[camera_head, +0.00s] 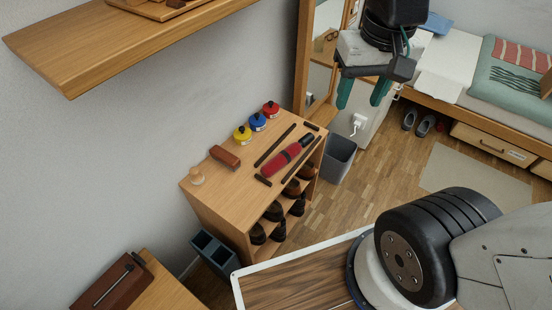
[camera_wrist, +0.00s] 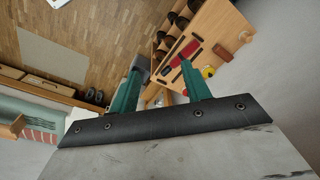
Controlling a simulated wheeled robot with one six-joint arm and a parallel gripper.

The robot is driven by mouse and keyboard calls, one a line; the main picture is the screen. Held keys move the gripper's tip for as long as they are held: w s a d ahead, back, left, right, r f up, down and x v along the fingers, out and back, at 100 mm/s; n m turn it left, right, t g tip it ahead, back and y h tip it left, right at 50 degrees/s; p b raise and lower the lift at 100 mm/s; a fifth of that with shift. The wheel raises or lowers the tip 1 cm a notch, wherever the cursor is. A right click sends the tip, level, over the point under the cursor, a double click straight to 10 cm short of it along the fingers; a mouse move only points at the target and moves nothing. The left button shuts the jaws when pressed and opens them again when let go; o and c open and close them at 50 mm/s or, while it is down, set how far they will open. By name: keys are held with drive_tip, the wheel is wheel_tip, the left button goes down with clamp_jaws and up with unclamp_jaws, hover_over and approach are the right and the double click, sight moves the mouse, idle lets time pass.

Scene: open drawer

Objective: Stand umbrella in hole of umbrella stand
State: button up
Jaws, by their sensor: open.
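The folded umbrella (camera_head: 284,158) is red with a black end. It lies on top of the wooden shoe rack, among dark bars, and shows as a red shape in the wrist view (camera_wrist: 184,54). The umbrella stand (camera_head: 214,252) is a dark blue-grey box with square openings, on the floor left of the rack. I cannot make it out in the wrist view. My gripper (camera_head: 360,103) is open and empty, fingers apart and pointing down, in the air above and to the right of the rack. Its green fingers also show in the wrist view (camera_wrist: 161,66).
The shoe rack (camera_head: 222,198) also bears yellow, blue and red pots (camera_head: 257,121), a brown brush (camera_head: 225,156) and a pale knob (camera_head: 196,176). A grey bin (camera_head: 338,158) stands right of it. A wall shelf (camera_head: 130,45) juts out above left. A bed (camera_head: 490,110) is at right.

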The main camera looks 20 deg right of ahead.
drive_tip(key=w+f+m, duration=0.4)
drive_tip(key=w+f, duration=0.4)
drive_tip(key=w, duration=0.5)
drive_tip(key=m+g, duration=0.1)
drive_tip(key=m, duration=0.5)
hover_over(286, 152)
drive_tip(key=d, duration=0.1)
wheel_tip(286, 152, down, 24)
drive_tip(key=shift+m, duration=0.5)
drive_tip(key=f, duration=1.1)
drive_tip(key=shift+a+f, duration=0.1)
drive_tip(key=shift+a, duration=0.3)
drive_tip(key=c, duration=0.9)
drive_tip(key=shift+o, duration=0.2)
